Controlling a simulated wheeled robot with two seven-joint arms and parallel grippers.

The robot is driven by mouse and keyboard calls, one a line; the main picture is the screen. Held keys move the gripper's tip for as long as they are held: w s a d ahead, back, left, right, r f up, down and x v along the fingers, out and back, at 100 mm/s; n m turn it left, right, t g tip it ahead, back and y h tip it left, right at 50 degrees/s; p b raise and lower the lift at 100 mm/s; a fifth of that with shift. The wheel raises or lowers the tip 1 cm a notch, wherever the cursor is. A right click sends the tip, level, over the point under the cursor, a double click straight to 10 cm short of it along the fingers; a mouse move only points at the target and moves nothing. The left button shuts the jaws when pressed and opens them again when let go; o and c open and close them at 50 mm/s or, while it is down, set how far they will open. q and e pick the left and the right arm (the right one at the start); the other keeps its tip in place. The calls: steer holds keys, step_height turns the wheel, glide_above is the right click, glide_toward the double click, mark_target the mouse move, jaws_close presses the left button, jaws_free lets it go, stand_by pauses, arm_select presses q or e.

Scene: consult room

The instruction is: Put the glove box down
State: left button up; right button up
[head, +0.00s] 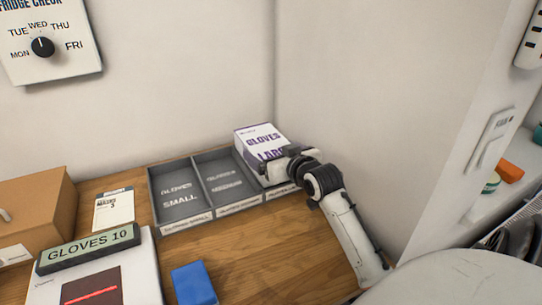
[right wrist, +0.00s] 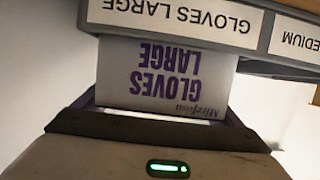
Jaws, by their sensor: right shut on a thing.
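The glove box (head: 262,138) is white with purple "GLOVES LARGE" lettering. In the head view it is at the right compartment of the grey three-part tray (head: 188,222). My right gripper (head: 284,163) is shut on it from the front right. In the right wrist view the box (right wrist: 168,78) sits between the fingers, its lettering upside down. The tray's front wall, labelled "GLOVES LARGE" (right wrist: 178,18), hides the box's lower end there. I cannot tell whether the box touches the compartment floor. My left gripper is not in view.
The left "SMALL" compartment (head: 180,202) and the middle one (head: 226,185) look empty. A cardboard box (head: 38,208), a white card (head: 114,208), a "GLOVES 10" display (head: 92,246) and a blue block (head: 194,284) stand left and front. Walls rise behind and right.

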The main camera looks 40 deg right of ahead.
steer(key=shift+f, duration=0.5)
steer(key=shift+f, duration=0.6)
steer(key=o, duration=1.2)
steer(key=shift+f, duration=0.15)
steer(key=shift+a+r, duration=0.1)
steer(key=shift+r, duration=0.4)
steer(key=shift+s+a+r, duration=0.1)
steer(key=shift+s+r, duration=0.05)
steer(key=shift+s, duration=0.2)
steer(key=v, duration=1.1)
steer(key=shift+s+r, duration=0.1)
steer(key=shift+s, duration=0.1)
